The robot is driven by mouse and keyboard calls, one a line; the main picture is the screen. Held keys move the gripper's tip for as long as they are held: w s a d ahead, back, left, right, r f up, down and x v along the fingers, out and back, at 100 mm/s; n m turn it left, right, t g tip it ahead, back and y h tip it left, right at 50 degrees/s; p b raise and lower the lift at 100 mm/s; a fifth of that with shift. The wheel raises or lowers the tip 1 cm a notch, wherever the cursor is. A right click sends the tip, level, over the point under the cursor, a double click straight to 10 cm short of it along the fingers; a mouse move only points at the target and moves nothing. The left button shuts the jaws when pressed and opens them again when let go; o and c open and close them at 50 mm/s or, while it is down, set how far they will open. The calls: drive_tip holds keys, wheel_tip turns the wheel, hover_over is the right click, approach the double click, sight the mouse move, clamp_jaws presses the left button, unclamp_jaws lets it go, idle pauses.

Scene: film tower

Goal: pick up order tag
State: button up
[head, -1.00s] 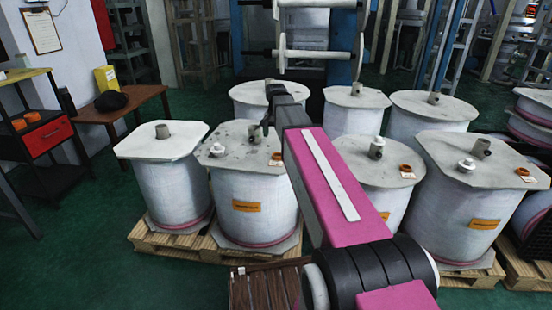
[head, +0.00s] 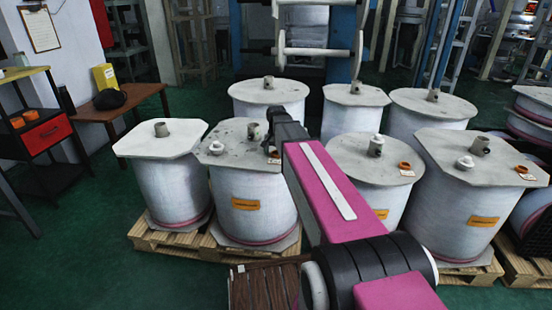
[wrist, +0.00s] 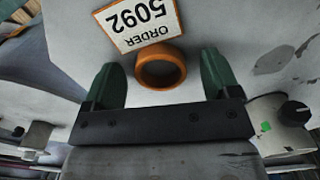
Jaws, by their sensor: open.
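The order tag (wrist: 138,20), a white card with an orange border reading "ORDER 5092", lies on a drum's pale lid in the wrist view, upside down there. An orange ring (wrist: 161,85) lies against its near edge. My gripper (wrist: 159,68) is open, its two green fingers on either side of the ring, with the tag just beyond the fingertips. I cannot tell whether the fingers touch the lid. In the head view, my gripper (head: 268,146) is low over the right side of a drum lid (head: 225,152), and my arm hides part of this area.
Several white drums stand close together on wooden pallets. Lids to the right carry other tags (head: 407,173) with orange rings. Short grey hubs (head: 254,132) rise from the lids. A brown table (head: 118,108) stands at left, with green floor before it.

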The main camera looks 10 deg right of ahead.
drive_tip(key=c, duration=1)
